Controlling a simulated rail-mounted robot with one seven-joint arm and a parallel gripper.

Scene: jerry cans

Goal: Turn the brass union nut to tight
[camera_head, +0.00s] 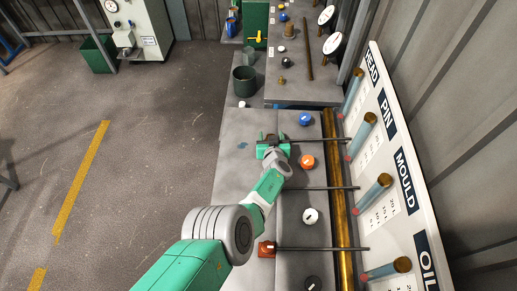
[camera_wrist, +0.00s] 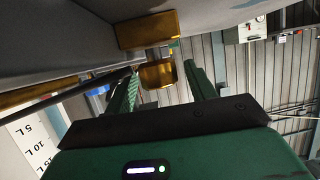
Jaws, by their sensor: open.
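My gripper (camera_head: 271,143) is over the grey bench, beside a dark thin rod. In the wrist view its two green fingers (camera_wrist: 160,82) are apart, one on each side of a brass piece that looks like the union nut (camera_wrist: 157,74). The nut sits between the fingers with room visible on the right side; I cannot tell whether the left finger touches it. Just above it is a wider brass block (camera_wrist: 148,30) against a grey surface. In the head view the nut is not discernible near my gripper.
A blue knob (camera_head: 305,119), an orange knob (camera_head: 306,162) and a white knob (camera_head: 310,215) stand right of my arm. A long brass pipe (camera_head: 337,215) runs along the bench. A labelled white board (camera_head: 400,170) slopes behind it. Open floor lies left.

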